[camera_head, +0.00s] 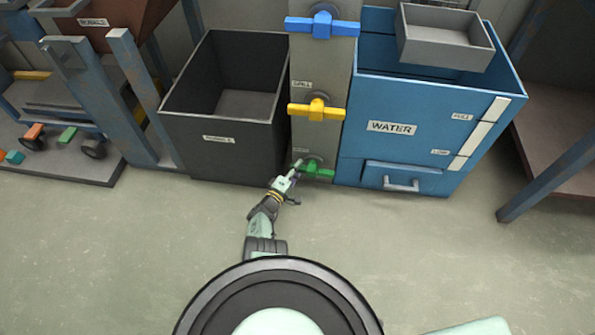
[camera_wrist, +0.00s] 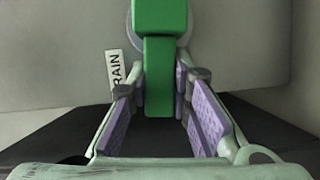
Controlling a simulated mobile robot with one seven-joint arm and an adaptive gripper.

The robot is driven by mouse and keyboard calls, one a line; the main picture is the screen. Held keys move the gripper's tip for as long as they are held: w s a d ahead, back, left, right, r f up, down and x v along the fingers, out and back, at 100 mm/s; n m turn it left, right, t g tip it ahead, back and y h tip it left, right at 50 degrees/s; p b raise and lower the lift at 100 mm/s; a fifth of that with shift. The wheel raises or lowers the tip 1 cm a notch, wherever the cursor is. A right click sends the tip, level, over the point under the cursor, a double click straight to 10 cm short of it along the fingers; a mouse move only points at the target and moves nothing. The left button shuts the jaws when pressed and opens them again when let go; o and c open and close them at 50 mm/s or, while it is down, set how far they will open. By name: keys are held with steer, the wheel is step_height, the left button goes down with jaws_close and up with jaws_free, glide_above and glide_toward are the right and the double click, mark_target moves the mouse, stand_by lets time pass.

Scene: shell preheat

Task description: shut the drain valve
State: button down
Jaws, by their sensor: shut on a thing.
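The drain valve is a green bar handle (camera_head: 319,172), the lowest of a column of handles on a grey panel. It lies roughly crosswise in the head view. My gripper (camera_head: 293,174) reaches it from the left front and covers its left end. In the wrist view the green handle (camera_wrist: 165,75) stands between the two lilac-padded fingers of my gripper (camera_wrist: 161,92), which is shut on it.
Above are a yellow handle (camera_head: 317,110) and a blue handle (camera_head: 322,25). A dark open bin (camera_head: 215,150) stands left of the panel. A blue water tank (camera_head: 400,150) with a drawer handle stands close on the right. The floor (camera_head: 130,250) in front is clear.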

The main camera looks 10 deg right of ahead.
steer(key=shift+f+n+b, duration=0.4)
steer(key=shift+n+b, duration=0.1)
steer(key=c, duration=1.4)
jaws_free()
steer(key=shift+c, duration=0.2)
